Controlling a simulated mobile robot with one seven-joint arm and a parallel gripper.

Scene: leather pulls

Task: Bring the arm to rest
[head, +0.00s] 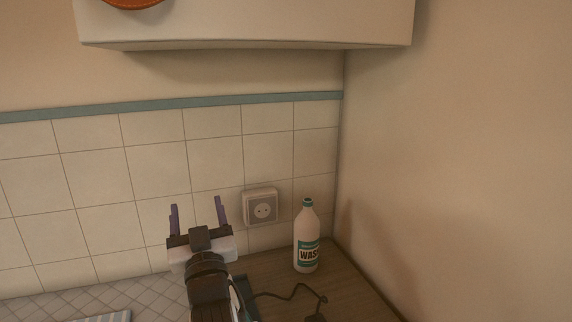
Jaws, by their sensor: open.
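My gripper (197,212) shows in the head view at the lower middle left. Its two purple fingers point up and stand wide apart, with nothing between them. It is in front of the tiled wall (157,155), to the left of the wall socket (261,208). My dark arm comes up to it from the bottom edge of the picture.
A white wash bottle (307,240) stands upright on the wooden counter (350,280) near the corner, right of my gripper. A dark cable (288,296) lies on the counter. A white cabinet (250,25) with an orange leather pull (130,3) hangs above.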

